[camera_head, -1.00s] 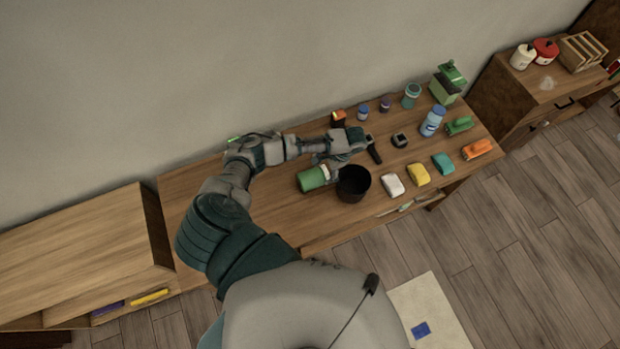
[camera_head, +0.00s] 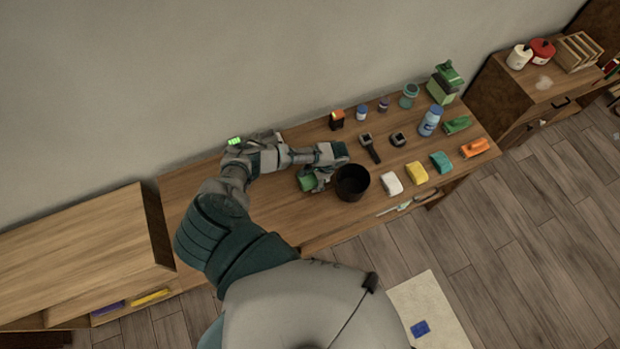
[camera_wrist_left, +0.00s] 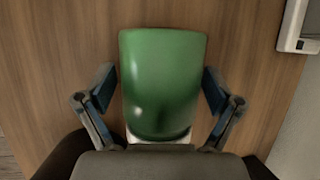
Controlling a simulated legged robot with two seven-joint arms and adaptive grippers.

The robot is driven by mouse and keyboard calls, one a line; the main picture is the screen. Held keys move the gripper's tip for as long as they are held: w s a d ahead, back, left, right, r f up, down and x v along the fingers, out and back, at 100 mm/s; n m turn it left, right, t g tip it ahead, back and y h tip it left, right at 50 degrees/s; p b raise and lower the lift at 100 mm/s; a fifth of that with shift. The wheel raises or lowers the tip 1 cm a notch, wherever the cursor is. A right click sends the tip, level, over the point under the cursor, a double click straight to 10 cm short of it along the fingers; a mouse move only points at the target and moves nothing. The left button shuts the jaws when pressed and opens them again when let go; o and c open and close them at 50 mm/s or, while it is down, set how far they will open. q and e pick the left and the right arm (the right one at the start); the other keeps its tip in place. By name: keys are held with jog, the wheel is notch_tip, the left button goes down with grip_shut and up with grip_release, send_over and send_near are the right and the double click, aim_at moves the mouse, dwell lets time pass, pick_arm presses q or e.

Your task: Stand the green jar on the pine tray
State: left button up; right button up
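The green jar (camera_head: 306,183) is on the wooden bench, left of a black pot, and is partly hidden by my left gripper (camera_head: 322,178). In the left wrist view the green jar (camera_wrist_left: 162,80) fills the middle, with a pale end at the bottom. My left gripper (camera_wrist_left: 160,100) has one finger on each side of the jar, with narrow gaps showing, so it looks open around it. I cannot tell whether the jar stands or lies. I cannot make out a pine tray. My right gripper is not in view.
The black pot (camera_head: 352,182) stands close to the jar's right. Farther right are a white block (camera_head: 391,184), a yellow block (camera_head: 416,173), a dark tool (camera_head: 370,148) and several bottles. A lower wooden shelf unit (camera_head: 80,245) stands left. The bench's near left part is clear.

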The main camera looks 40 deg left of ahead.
pick_arm(q)
jog(key=shift+r, duration=0.1)
jog(key=c, duration=1)
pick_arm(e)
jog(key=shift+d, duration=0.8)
pick_arm(q)
jog(key=shift+a, duration=0.15)
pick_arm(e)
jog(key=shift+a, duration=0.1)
